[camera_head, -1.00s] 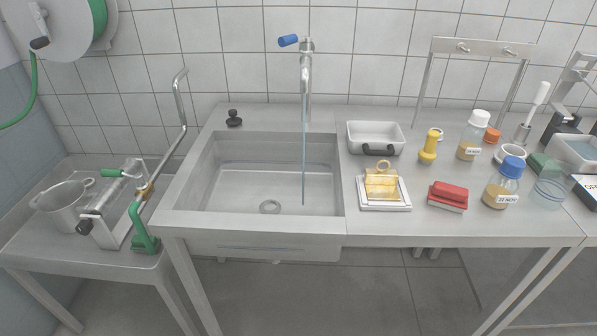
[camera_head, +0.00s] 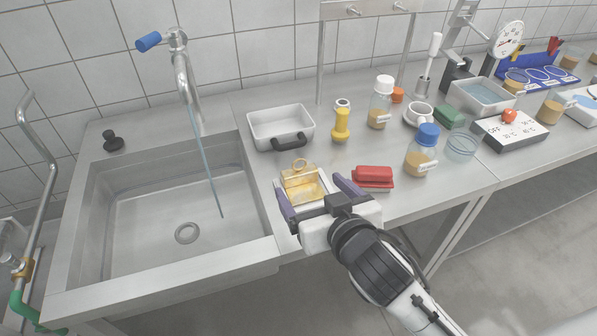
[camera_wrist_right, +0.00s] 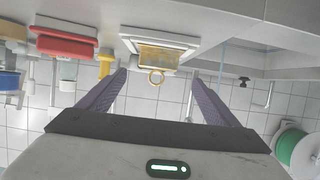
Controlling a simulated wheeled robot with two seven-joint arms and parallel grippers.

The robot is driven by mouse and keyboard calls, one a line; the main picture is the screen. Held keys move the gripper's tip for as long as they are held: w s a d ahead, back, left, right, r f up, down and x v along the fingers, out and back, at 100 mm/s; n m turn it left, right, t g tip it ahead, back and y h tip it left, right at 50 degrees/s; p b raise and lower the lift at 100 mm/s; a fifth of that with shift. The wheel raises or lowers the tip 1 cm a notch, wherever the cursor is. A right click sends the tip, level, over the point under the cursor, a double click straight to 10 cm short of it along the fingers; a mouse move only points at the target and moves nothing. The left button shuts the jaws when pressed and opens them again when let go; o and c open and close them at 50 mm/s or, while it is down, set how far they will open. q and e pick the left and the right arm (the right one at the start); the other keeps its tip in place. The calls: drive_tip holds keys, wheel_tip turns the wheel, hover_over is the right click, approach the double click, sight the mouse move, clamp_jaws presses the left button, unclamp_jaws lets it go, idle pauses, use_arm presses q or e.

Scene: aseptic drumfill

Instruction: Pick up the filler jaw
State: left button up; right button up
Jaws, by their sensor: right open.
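A see-through amber piece with a ring on top, likely the filler jaw (camera_head: 301,184), sits on a white square tray (camera_head: 314,206) at the counter's front, right of the sink. It also shows in the right wrist view (camera_wrist_right: 160,58), its ring between the finger lines. My right gripper (camera_head: 309,183) is open and empty. Its two dark purple fingers reach toward the jaw from the front, one on each side in the head view. I cannot tell whether they touch it. The gripper partly hides the tray. My left gripper is not in view.
A red block (camera_head: 374,174) lies close right of the right finger. A blue-capped bottle (camera_head: 422,151), a yellow-handled tool (camera_head: 341,125) and a grey metal tray (camera_head: 280,126) stand around and behind. The sink (camera_head: 165,215), with water running, is to the left.

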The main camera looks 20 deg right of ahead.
sight(301, 174)
drive_tip(key=x, duration=0.6)
drive_tip(key=shift+w+d+f+p, duration=0.2)
drive_tip(key=shift+w+f+p, duration=0.05)
drive_tip(key=shift+w+p, duration=0.05)
drive_tip(key=shift+r, duration=0.1)
drive_tip(key=c, duration=1.3)
